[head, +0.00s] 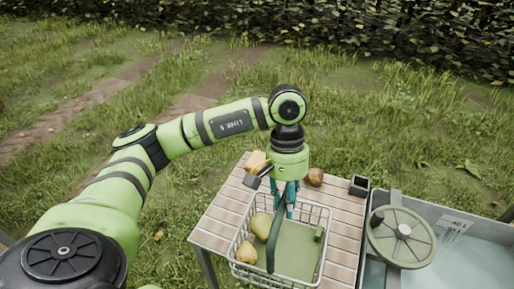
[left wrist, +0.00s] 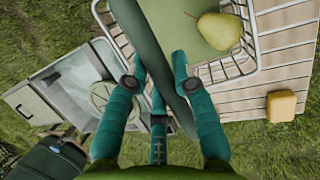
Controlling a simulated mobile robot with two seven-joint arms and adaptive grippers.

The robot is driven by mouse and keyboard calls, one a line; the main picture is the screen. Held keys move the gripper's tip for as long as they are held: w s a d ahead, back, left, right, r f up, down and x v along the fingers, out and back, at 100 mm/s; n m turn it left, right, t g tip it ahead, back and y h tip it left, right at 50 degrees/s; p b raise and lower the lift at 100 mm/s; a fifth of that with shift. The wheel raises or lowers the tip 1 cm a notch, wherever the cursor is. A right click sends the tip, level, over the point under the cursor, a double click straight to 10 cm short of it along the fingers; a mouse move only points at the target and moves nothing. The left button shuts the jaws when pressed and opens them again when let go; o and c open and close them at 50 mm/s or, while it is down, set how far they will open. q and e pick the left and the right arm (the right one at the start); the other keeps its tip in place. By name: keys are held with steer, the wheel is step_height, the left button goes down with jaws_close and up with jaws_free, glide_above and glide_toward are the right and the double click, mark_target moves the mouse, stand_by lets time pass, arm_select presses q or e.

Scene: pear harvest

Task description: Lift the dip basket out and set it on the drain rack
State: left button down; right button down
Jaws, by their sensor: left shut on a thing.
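The dip basket (head: 327,238) is a white wire basket with a green floor and a green handle (head: 273,245). It is over the wooden slatted top (head: 216,222), apparently the drain rack, and looks set on it; any small gap underneath is hidden. My right gripper is in neither view.
A grey water tank (head: 383,197) marked 40 L stands right of the slats, with a green spoked disc (head: 400,237) at its near side.

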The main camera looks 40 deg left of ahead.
arm_select(q)
steer(key=w+a+r+n+t+p, duration=0.1)
steer(key=w+a+n+t, duration=0.1)
steer(key=w+a+n, duration=0.5)
steer(key=w+a+n+t, duration=0.15)
steer(key=a+n, duration=0.35)
steer(key=n, duration=0.5)
steer(key=shift+t, duration=0.35)
step_height(320, 180, down, 4)
steer(key=b, duration=0.3)
steer(key=shift+s+a+f, duration=0.1)
steer(key=shift+a+f, duration=0.05)
steer(key=shift+f, duration=0.05)
steer(key=shift+s+d+f+b, duration=0.2)
steer(key=shift+s+f+b, duration=0.35)
steer(key=shift+b, duration=0.25)
steer(key=c, duration=1)
jaws_free()
steer(key=shift+o, duration=0.2)
